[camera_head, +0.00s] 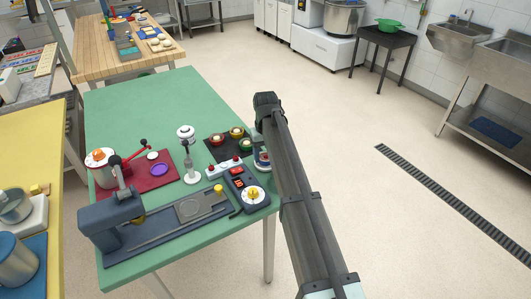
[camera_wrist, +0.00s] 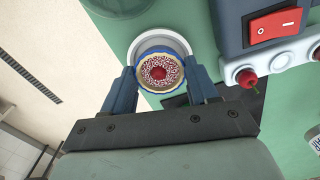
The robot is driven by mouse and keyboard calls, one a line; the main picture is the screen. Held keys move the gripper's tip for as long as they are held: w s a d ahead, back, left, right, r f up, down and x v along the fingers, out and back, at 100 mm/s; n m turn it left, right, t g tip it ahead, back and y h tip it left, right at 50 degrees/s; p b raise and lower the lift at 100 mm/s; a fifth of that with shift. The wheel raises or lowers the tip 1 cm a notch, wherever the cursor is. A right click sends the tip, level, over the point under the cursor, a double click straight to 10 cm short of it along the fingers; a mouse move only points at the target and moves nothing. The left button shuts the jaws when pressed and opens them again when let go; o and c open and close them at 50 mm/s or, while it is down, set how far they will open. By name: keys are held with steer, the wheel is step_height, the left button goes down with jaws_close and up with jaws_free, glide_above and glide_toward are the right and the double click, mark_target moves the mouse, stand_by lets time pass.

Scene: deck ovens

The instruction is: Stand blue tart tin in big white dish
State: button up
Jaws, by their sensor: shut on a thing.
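The blue tart tin (camera_wrist: 141,78) has a fluted blue edge and holds a sprinkled filling with a red centre. My gripper (camera_wrist: 164,84) is shut on it, one finger on each side. A round white dish (camera_wrist: 160,36) shows behind the tin in the wrist view, its rim curving around the tin's far side. I cannot tell whether the tin touches the dish or hangs above it. In the head view, my arm hides most of the gripper, at the right edge of the green table.
On the green table (camera_head: 150,98), a dark mat (camera_head: 213,153) with several coloured tins lies left of my arm. A control box with a red switch (camera_wrist: 275,26) is close to the right in the wrist view. The table's far part is clear.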

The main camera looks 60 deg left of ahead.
steer(key=shift+f, duration=0.4)
steer(key=o, duration=0.8)
step_height(320, 180, up, 11)
stand_by(1.1)
stand_by(0.5)
